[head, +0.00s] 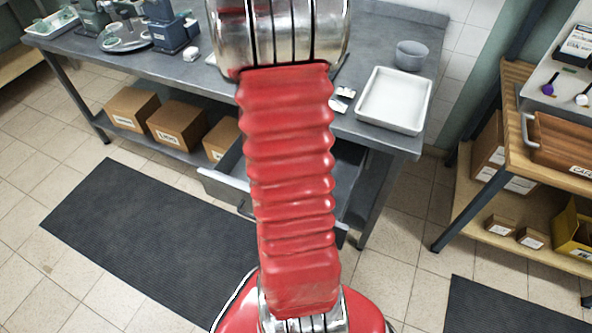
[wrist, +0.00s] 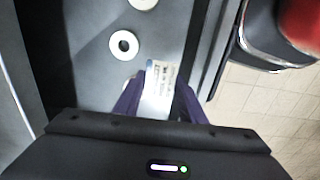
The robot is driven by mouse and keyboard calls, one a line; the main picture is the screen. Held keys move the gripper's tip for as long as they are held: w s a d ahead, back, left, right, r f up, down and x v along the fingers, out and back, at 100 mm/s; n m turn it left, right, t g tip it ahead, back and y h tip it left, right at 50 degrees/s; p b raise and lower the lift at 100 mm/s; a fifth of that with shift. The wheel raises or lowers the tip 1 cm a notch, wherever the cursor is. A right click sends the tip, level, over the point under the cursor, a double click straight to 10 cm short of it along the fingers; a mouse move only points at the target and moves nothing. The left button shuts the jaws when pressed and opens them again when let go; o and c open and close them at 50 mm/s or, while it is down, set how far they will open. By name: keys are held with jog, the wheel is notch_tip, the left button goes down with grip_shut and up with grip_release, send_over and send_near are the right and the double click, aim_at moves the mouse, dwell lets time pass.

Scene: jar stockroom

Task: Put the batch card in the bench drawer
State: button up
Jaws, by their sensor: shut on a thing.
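The batch card (wrist: 160,78), a small white card with print and a blue patch, is between the purple fingers of my gripper (wrist: 158,95) in the wrist view. My gripper is shut on it. The card is over the inside of the open bench drawer (wrist: 90,70); whether it touches the drawer floor I cannot tell. In the head view the grey drawer (head: 226,188) is pulled out under the bench, partly hidden behind my red arm. My gripper and the card are hidden there.
A white ring-shaped item (wrist: 124,44) lies in the drawer, with another at the picture's top edge. The bench (head: 300,105) carries a white tray (head: 395,99) and a grey bowl (head: 411,54). Cardboard boxes (head: 178,125) stand on its lower shelf. A wooden shelf unit (head: 515,112) is at right.

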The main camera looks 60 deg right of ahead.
jog(key=shift+f, duration=2.95)
jog(key=shift+f, duration=2.05)
jog(key=shift+f, duration=0.1)
jog(key=o, duration=0.8)
jog(key=shift+r, duration=6.1)
